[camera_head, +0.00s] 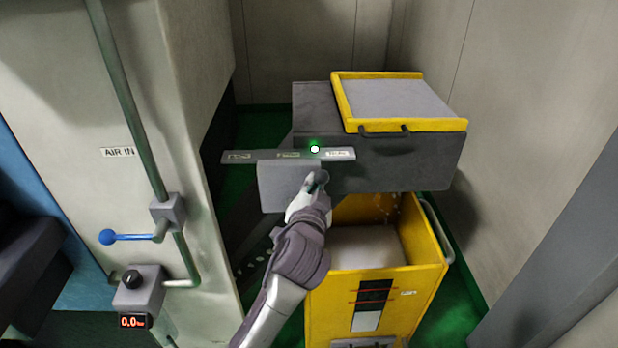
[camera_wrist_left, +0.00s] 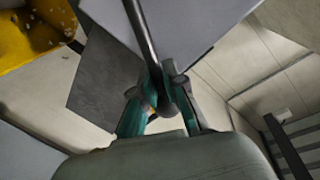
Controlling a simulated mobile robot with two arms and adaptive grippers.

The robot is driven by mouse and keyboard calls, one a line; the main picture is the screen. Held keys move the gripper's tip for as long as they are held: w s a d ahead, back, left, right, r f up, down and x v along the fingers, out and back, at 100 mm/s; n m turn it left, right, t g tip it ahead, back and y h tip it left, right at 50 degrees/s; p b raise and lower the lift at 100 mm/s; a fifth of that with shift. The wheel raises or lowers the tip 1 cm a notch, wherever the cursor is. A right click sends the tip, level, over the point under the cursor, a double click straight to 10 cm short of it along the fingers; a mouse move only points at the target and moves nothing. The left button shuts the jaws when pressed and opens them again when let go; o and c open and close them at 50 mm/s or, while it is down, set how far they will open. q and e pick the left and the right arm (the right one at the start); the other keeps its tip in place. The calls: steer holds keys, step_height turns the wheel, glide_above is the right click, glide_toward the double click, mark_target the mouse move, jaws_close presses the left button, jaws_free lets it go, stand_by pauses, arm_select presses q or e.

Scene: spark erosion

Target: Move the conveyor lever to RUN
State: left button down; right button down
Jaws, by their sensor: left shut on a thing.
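My left gripper (camera_head: 316,183) is at the front of the conveyor's grey control box (camera_head: 280,188), near its right end. In the left wrist view the teal fingers of the gripper (camera_wrist_left: 163,108) are shut on the dark conveyor lever (camera_wrist_left: 143,35), around its rounded end. In the head view the gripper mostly hides the lever. Above the box runs a grey label strip (camera_head: 250,157) with three position labels; the right one is brightest, and their text is too small to read surely.
A yellow bin (camera_head: 428,290) stands below the dark conveyor housing (camera_head: 400,160), which has a yellow-framed top (camera_head: 455,124). At left, a pale cabinet (camera_head: 205,270) carries an AIR IN pipe, a blue-handled valve (camera_head: 130,237) and a gauge reading 0.0 (camera_head: 132,322).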

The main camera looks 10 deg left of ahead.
arm_select(q)
steer(key=shift+f, duration=0.1)
stand_by(0.4)
steer(key=c, duration=1.2)
jaws_free()
steer(key=shift+d, duration=0.15)
steer(key=s+d+r, duration=0.1)
steer(key=s, duration=1)
steer(key=shift+s+d+r, duration=0.2)
steer(key=shift+s, duration=0.2)
